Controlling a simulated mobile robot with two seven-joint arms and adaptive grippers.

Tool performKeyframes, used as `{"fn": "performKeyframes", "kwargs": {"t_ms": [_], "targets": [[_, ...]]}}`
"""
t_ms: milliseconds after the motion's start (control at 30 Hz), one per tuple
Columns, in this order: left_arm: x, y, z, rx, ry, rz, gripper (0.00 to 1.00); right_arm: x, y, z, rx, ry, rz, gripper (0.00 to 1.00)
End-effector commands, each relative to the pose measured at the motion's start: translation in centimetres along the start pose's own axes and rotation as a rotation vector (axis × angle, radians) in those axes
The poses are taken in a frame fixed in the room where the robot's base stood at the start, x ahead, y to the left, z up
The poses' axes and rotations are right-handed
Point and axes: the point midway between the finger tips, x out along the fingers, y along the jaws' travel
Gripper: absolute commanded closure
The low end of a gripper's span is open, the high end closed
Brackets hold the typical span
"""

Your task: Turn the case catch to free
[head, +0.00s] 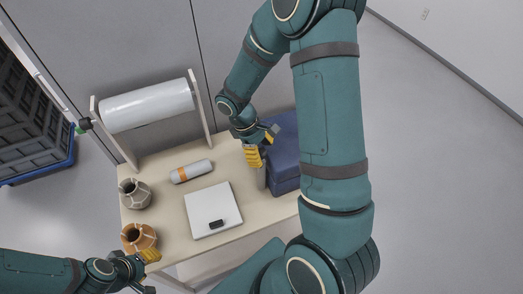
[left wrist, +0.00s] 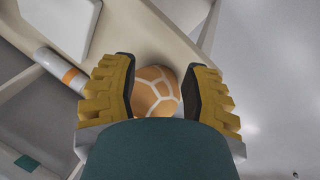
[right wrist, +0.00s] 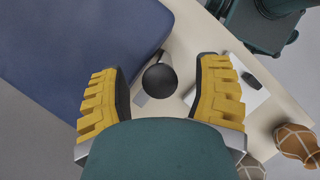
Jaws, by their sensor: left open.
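The blue case (head: 284,150) stands at the right end of the table and fills the upper left of the right wrist view (right wrist: 70,50). Beside it a round black knob (right wrist: 160,80) sits on a grey upright part (right wrist: 142,98); I take this to be the catch, but its setting cannot be read. My right gripper (head: 262,147) is over it, open, with the knob between its fingers in the picture; contact cannot be told. My left gripper (head: 148,268) is open by the table's front left corner, with an orange pot (left wrist: 155,90) between its fingers in the left wrist view.
On the table (head: 160,165) are a grey pot (head: 134,193), a grey cylinder with an orange band (head: 191,171) and a white board (head: 205,203) bearing a small black item (head: 216,224). A white roll (head: 147,104) spans a rack behind. A dark crate (head: 35,115) stands left.

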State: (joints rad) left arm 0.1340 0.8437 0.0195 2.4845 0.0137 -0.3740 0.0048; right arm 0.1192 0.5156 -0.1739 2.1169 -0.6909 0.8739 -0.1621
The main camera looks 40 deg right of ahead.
Motion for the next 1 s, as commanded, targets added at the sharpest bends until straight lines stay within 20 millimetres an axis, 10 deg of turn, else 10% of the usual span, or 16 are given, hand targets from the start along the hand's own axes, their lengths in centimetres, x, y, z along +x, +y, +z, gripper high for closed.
{"fn": "performKeyframes", "kwargs": {"t_ms": [267,1000], "targets": [[0.0,0.0,0.0,0.000,0.000,0.000,0.53,-0.9,0.1,-0.1,0.001,0.003,0.003,0.36],[0.0,0.0,0.0,0.000,0.000,0.000,0.53,-11.9,0.0,0.0,0.000,0.002,0.001,0.36]]}}
